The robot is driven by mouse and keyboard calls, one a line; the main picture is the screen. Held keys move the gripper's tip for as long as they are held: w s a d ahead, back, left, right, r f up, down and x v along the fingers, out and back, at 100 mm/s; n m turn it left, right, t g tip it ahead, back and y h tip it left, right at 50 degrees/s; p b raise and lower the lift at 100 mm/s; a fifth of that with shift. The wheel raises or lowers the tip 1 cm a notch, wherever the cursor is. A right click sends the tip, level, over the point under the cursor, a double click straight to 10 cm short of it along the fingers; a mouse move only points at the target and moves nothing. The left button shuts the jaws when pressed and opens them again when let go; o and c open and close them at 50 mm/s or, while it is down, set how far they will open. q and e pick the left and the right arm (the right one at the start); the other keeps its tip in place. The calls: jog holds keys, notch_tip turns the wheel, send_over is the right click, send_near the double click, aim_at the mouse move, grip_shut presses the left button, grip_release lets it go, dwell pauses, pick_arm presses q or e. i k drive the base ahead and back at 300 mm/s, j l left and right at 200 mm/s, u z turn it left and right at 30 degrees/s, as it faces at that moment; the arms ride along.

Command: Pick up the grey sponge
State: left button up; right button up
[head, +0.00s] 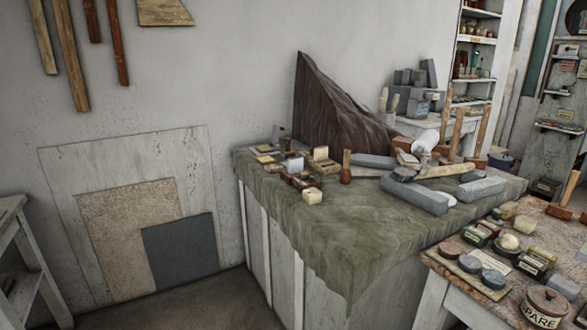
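Several grey blocks lie on the cloth-covered table: a long grey block (414,195) near the front, another grey block (481,188) to its right, and a flatter grey block (373,160) farther back. I cannot tell which of the grey pieces, if any, is the grey sponge. Neither of my grippers shows in the head view.
The table's green cloth (340,240) is bare at the front. Small blocks crowd its left back, beside a dark draped cloth (330,105). A second table (450,277) at right holds tins and a lidded pot (543,306). Slabs (180,255) lean on the left wall.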

aim_at(566, 288)
jog(key=k+l+z, duration=0.1)
jog(key=z, duration=1.35)
